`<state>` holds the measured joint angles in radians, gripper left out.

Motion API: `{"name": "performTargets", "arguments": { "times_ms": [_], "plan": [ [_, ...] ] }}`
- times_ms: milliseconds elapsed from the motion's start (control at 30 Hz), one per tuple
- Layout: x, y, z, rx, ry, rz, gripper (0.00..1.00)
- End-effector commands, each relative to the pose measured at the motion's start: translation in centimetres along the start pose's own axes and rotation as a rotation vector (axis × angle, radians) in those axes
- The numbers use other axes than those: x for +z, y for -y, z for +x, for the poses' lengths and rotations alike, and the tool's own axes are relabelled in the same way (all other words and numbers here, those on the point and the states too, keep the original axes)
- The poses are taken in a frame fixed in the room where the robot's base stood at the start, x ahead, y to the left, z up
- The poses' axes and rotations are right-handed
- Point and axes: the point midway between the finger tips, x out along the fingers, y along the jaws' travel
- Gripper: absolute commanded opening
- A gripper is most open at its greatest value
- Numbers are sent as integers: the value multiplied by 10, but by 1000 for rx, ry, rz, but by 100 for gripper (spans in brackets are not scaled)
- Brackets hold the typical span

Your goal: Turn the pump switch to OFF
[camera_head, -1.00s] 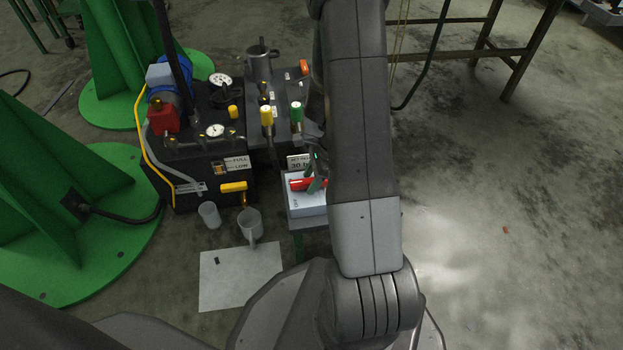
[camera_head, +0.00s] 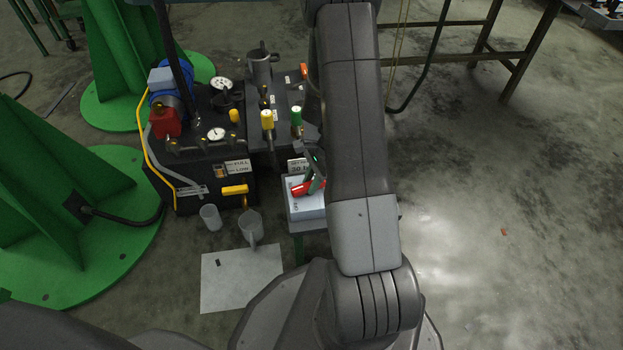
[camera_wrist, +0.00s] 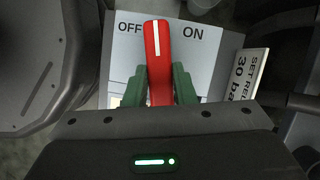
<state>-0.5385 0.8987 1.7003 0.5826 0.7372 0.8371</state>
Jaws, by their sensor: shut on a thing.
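The pump switch is a red handle (camera_wrist: 158,60) with a white line along it, on a white plate (camera_wrist: 210,75) marked OFF at left and ON at right. In the wrist view the handle's tip points between the two words, closer to OFF. My gripper (camera_wrist: 159,85) has its green fingers on both sides of the handle and is shut on it. In the head view the red handle (camera_head: 299,189) shows over the white switch box (camera_head: 308,206), and my gripper (camera_head: 316,176) is partly hidden by my arm.
The pump unit (camera_head: 222,190) with gauges, a yellow handle (camera_head: 234,189) and valves stands left of the switch. A "SET 30 bar" sign (camera_wrist: 247,75) is close at right in the wrist view.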

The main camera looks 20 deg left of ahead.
Motion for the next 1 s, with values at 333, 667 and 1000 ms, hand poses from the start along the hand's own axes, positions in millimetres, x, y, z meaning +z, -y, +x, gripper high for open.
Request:
{"name": "performTargets", "arguments": {
  "times_ms": [333, 667, 1000],
  "plan": [
    [2, 2, -2, 127, 0, -304, 1],
    [3, 4, -1, 247, 1, -594, 1],
    [4, 5, 0, 368, 1, -888, 1]
  ]
}}
